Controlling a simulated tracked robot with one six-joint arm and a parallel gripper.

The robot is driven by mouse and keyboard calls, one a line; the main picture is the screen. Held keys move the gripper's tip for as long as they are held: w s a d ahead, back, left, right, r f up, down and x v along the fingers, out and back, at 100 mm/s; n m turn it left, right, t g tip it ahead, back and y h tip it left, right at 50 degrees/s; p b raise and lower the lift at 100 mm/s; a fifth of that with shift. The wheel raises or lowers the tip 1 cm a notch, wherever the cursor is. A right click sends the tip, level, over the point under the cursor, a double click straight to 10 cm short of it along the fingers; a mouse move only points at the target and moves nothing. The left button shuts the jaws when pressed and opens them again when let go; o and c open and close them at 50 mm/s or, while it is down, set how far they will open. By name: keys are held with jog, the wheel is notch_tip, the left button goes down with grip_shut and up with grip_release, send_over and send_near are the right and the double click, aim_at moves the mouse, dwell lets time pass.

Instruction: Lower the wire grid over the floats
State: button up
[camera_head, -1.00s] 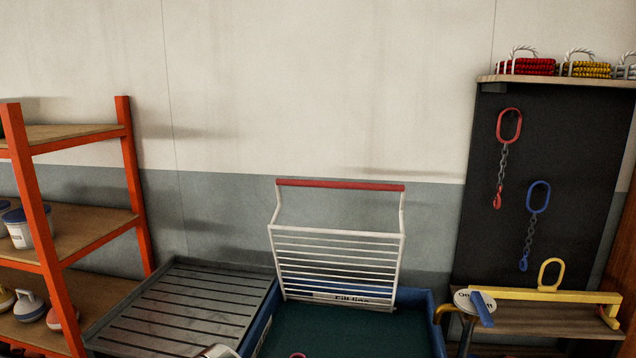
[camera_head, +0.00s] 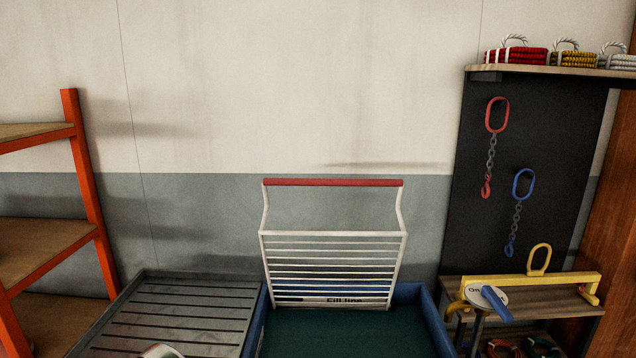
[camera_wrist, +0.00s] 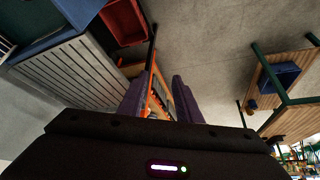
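The white wire grid (camera_head: 333,235) stands raised, tilted slightly back, at the rear of a blue-walled tank (camera_head: 428,310) with a dark green inside. A red bar (camera_head: 333,183) forms its top handle. Through its lowest wires shows a "Fill line" label (camera_head: 345,301). No floats show in the head view; the front of the tank is cut off by the frame's bottom edge. My gripper (camera_wrist: 160,95) shows in the wrist view with two purple fingers apart and nothing between them. It is not near the grid in that view.
A grey slatted tray (camera_head: 180,310) adjoins the tank on the left, beside an orange rack (camera_head: 85,175). On the right, a bench (camera_head: 540,290) with a yellow frame and a round sign (camera_head: 487,297) stands near the tank. Hooks on chains hang on a black board (camera_head: 560,140).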

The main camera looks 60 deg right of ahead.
jog(key=shift+o, duration=0.6)
jog(key=shift+d+r, duration=0.1)
jog(key=w+d+r+m+t, duration=0.2)
jog(key=w+d+r+m, duration=0.25)
jog(key=d, duration=0.55)
jog(key=w+d+r+m+t, duration=0.1)
jog(key=w+d+r+m, duration=0.25)
jog(key=d+m, duration=0.45)
jog(key=w+d+r+m+t, duration=0.25)
jog(key=w+d, duration=0.25)
jog(key=d, duration=0.8)
jog(key=s+d+r+m+h, duration=0.3)
jog(key=s+d+m, duration=0.1)
jog(key=d, duration=0.6)
jog(key=s+d+r+m+h, duration=0.3)
jog(key=s+d, duration=0.3)
jog(key=d, duration=0.4)
jog(key=s+d+r+m+h, duration=0.3)
jog(key=s+d+m, duration=0.2)
jog(key=d, duration=0.6)
jog(key=shift+s+r+t+h, duration=0.2)
jog(key=shift+r+t+h, duration=0.15)
jog(key=shift+h, duration=0.05)
jog(key=shift+w+d, duration=0.1)
jog(key=shift+d, duration=0.05)
